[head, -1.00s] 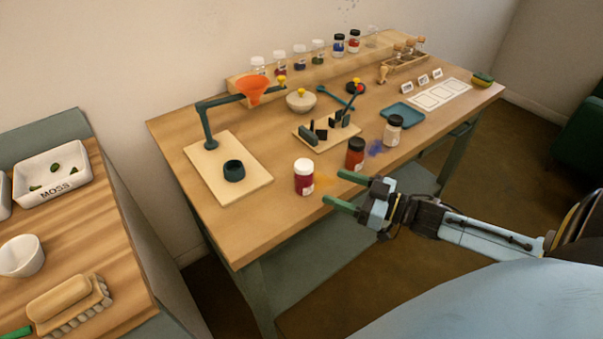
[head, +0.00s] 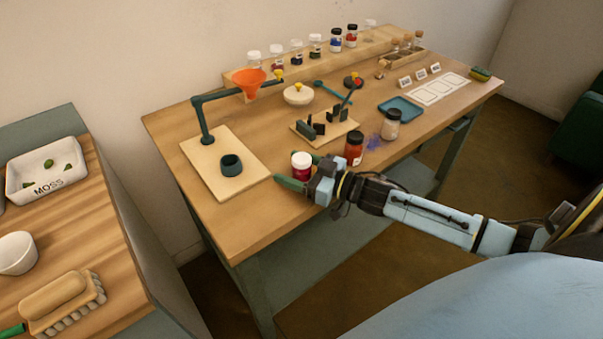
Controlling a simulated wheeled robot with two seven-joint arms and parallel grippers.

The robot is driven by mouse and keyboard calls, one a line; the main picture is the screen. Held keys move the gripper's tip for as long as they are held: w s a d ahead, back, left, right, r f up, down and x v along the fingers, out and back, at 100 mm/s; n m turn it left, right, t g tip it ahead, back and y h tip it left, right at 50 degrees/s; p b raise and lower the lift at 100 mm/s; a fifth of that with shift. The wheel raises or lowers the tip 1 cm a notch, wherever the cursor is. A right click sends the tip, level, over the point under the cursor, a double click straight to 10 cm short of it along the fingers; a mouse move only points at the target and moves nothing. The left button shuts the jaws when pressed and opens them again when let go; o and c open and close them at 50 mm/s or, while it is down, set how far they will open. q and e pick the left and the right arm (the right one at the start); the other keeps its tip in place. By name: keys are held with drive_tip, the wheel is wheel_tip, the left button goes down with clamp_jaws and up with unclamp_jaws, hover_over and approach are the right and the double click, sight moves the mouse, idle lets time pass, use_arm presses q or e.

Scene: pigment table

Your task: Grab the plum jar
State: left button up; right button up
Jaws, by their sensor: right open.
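The plum jar (head: 302,166), dark magenta with a white lid, stands upright near the front edge of the wooden table. My right gripper (head: 303,172) is open at the jar. One green finger is in front of the jar's lower part, and the other shows only partly behind its right side. The jar appears to be between the fingers; contact cannot be told. The jar's lower part is hidden by the near finger. My left gripper is not in view.
An orange-red jar (head: 354,148) with a dark lid stands just right of the gripper, and a pale jar (head: 391,124) beyond it. A board with a dark cup (head: 231,165) lies to the left. A block rack (head: 325,128) is behind.

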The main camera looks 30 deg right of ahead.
drive_tip(key=shift+c, duration=0.5)
drive_tip(key=c, duration=1)
drive_tip(key=shift+r, duration=0.1)
